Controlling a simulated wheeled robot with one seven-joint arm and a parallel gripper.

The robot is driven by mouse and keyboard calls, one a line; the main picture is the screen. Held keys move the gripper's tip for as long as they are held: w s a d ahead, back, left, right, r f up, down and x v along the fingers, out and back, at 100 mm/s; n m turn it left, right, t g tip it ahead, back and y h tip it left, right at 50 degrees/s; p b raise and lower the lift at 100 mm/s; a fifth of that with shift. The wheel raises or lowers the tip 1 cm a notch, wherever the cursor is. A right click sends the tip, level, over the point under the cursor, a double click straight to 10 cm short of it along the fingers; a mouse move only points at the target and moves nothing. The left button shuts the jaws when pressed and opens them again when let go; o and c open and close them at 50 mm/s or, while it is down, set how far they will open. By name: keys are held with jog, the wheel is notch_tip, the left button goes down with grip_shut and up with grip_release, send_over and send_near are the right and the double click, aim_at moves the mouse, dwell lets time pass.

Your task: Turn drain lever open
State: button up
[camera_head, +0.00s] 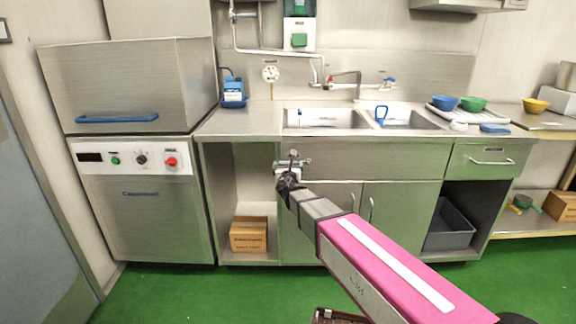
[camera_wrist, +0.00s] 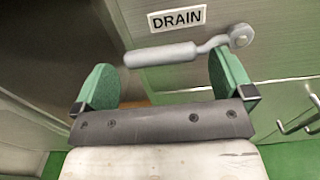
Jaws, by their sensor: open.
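In the wrist view a grey drain lever (camera_wrist: 162,54) lies nearly level, with its thick handle to the left and its round pivot (camera_wrist: 241,35) at the right. A DRAIN label (camera_wrist: 177,18) is on the metal panel just above it. My gripper (camera_wrist: 165,80) is open, with one green finger on each side. The lever's handle lies across the space between and beyond the fingertips; I cannot tell if the right finger touches the lever. In the head view my gripper (camera_head: 291,163) is at the front of the sink cabinet, and it hides most of the lever there.
The sink counter (camera_head: 255,122) holds two basins with a blue-handled item (camera_head: 381,114). A cardboard box (camera_head: 249,234) sits in the open cabinet bay to the left. A boxy steel machine with a blue handle (camera_head: 117,118) stands further left. The green floor in front looks mostly clear.

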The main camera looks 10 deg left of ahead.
aim_at(289, 159)
jog(key=shift+x, duration=1.4)
jog(key=shift+c, duration=0.3)
jog(key=c, duration=1.2)
jog(key=shift+d+r+m, duration=0.2)
jog(key=shift+r+m, duration=0.85)
jog(key=shift+m, duration=0.45)
jog(key=shift+w+d+r+m, duration=0.1)
jog(key=shift+d+r+m, duration=0.1)
jog(key=shift+r+m, duration=0.45)
jog(key=shift+d+r+m, duration=0.25)
jog(key=shift+r+m, duration=0.15)
jog(key=shift+m, duration=0.45)
jog(key=o, duration=1.3)
jog(key=shift+c, duration=0.2)
